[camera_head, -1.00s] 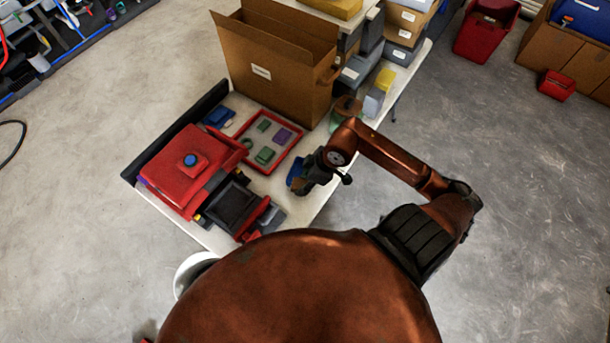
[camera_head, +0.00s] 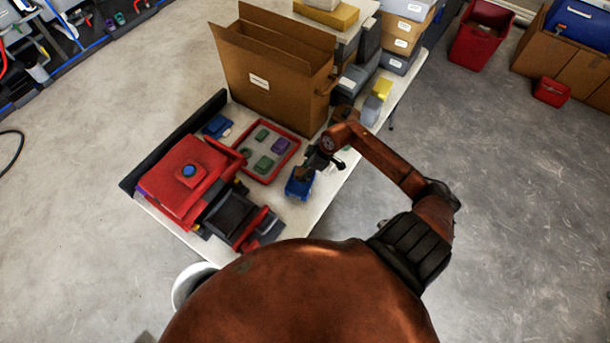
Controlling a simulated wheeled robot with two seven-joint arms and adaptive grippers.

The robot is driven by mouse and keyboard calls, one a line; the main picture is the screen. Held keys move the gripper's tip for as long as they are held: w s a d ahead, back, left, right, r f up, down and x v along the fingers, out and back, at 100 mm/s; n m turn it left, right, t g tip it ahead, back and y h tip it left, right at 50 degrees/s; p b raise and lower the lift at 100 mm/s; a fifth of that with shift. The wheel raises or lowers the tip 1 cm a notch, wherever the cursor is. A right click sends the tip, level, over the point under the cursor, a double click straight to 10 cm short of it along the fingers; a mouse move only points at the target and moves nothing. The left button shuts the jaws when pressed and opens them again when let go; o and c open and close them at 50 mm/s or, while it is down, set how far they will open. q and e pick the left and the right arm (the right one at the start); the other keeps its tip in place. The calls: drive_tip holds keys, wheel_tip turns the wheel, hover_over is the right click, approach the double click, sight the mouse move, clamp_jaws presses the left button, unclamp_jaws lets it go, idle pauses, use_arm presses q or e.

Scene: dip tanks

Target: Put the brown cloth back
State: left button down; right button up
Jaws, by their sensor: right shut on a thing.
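My right gripper (camera_head: 315,162) is above the table's right side, shut on a small brown thing (camera_head: 303,172) that looks like the brown cloth. The cloth is small and partly hidden by the fingers. It shows right over the back edge of a small blue container (camera_head: 299,187); I cannot tell whether they touch. My left gripper is out of view.
A red-rimmed tray (camera_head: 241,166) with green and purple pieces lies left of the gripper. A red machine (camera_head: 182,178) stands further left. A large open cardboard box (camera_head: 265,83) and stacked boxes (camera_head: 402,37) stand behind.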

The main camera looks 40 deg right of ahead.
drive_tip(key=shift+f, duration=1.65)
drive_tip(key=shift+f, duration=0.25)
drive_tip(key=shift+f, duration=0.3)
drive_tip(key=o, duration=1)
drive_tip(key=shift+w+r, duration=0.1)
drive_tip(key=shift+r, duration=0.35)
drive_tip(key=v, duration=1.2)
drive_tip(key=shift+r, duration=0.15)
